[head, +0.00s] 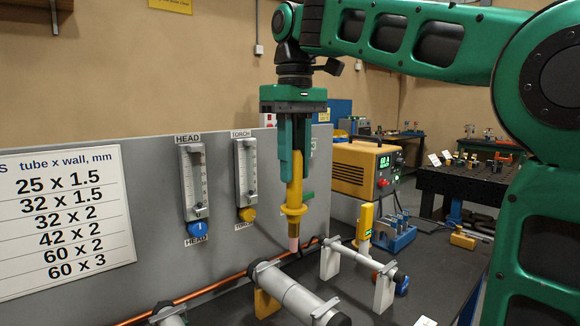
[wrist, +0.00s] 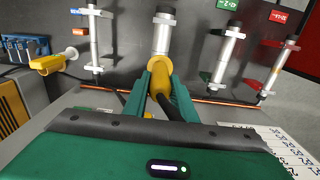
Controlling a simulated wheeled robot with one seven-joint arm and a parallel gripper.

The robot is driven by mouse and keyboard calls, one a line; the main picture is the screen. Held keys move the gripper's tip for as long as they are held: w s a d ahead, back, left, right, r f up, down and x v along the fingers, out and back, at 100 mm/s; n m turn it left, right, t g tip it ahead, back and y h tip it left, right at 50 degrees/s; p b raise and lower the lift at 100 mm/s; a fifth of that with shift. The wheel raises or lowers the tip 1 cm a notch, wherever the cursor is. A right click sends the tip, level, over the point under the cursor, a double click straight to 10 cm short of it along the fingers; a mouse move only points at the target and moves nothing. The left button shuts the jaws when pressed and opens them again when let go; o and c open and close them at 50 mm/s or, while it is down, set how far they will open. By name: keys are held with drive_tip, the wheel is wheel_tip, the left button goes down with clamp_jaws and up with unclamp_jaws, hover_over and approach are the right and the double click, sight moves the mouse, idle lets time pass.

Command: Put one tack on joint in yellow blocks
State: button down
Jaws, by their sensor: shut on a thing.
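My gripper (head: 293,165) is shut on a yellow torch (head: 294,196) with a brass-coloured lower part and a pale pink nozzle. The torch points downward, nearly upright, in the head view. It also shows between the green fingers in the wrist view (wrist: 160,82). A grey tube (head: 298,297) with dark ends lies below the nozzle, with a yellow block (head: 267,303) under its far end. The nozzle appears above and apart from this tube. In the wrist view a grey tube (wrist: 162,38) lies straight beyond the torch. Its joint and blocks are not clear there.
A thinner tube (head: 362,260) rests on white blocks (head: 384,291) to the right. Another tube end (head: 168,313) shows at lower left. A copper pipe (head: 205,290) runs along the grey panel (head: 110,220). A yellow welding machine (head: 366,168) stands behind. Green-labelled (wrist: 227,55) and red-labelled (wrist: 278,68) tubes lie right.

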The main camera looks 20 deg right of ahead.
sight(294, 207)
drive_tip(key=shift+f, duration=3.45)
drive_tip(key=shift+s+f, duration=0.1)
drive_tip(key=shift+f, duration=0.85)
idle(0.7)
idle(1.4)
